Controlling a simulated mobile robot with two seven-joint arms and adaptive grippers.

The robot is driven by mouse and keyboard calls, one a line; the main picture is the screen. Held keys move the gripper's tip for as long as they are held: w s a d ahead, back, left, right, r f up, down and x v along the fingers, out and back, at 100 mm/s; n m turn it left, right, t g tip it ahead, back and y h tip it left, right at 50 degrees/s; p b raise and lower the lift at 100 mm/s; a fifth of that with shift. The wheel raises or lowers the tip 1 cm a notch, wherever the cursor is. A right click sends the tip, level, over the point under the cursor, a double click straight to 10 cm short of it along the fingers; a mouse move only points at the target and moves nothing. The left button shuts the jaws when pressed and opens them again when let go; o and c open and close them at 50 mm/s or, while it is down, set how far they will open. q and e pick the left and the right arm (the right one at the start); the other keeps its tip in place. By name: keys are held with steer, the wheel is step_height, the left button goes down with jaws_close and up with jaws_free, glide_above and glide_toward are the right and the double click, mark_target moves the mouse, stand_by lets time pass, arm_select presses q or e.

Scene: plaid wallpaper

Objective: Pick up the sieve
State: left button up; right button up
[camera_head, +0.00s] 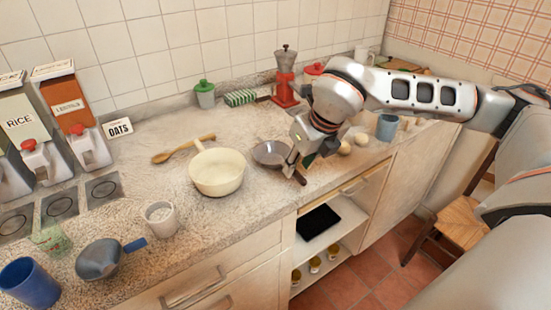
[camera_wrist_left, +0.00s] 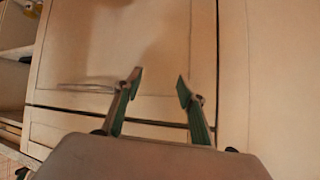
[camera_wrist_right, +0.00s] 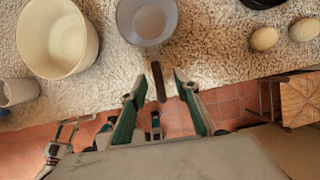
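The sieve, a round grey bowl (camera_head: 269,154) with a dark handle, lies on the counter beside the cream pot. Its handle points to the counter's front edge. In the right wrist view the bowl (camera_wrist_right: 147,20) is at the top and its dark handle (camera_wrist_right: 157,76) reaches down between my fingertips. My right gripper (camera_wrist_right: 159,90) is open, with one finger on each side of the handle and gaps on both sides. It partly hides the handle in the head view (camera_head: 299,165). My left gripper (camera_wrist_left: 158,85) is open and empty in front of a cabinet front, outside the head view.
A cream pot (camera_head: 217,173) stands left of the sieve, with a wooden spoon (camera_head: 183,149) behind it. Two round pale items (camera_wrist_right: 283,35) and a blue cup (camera_head: 387,127) are to the right. A grey pan-like item with a blue handle (camera_head: 99,259) is at front left.

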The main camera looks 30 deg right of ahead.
mark_target(296, 171)
steer(key=x, duration=0.4)
steer(key=shift+s+a+f, duration=0.15)
steer(key=shift+f, duration=0.05)
arm_select(q)
steer(key=shift+w+r, duration=0.15)
arm_select(e)
steer(key=shift+c, duration=0.5)
jaws_close()
steer(key=shift+r, duration=0.1)
